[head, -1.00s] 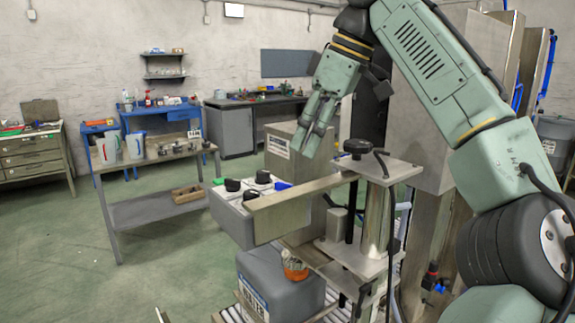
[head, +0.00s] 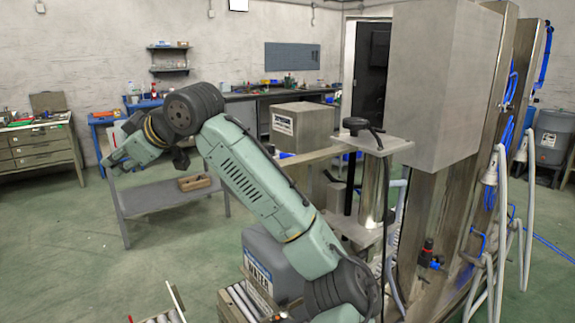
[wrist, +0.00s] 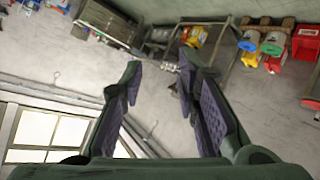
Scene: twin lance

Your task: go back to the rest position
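My gripper (head: 115,160) is at the left of the head view, in front of the grey side table (head: 165,198), with its fingers pointing left. In the wrist view its two fingers (wrist: 160,66) are apart, with nothing between them. My arm reaches left across the middle of the head view, and its elbow is raised.
A grey container (head: 272,262) stands low behind my arm, by a roller conveyor (head: 238,300). A steel machine with a handwheel (head: 362,126) and pale hoses (head: 528,200) fills the right. A drawer cabinet (head: 40,150) is at far left. Green floor lies open at lower left.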

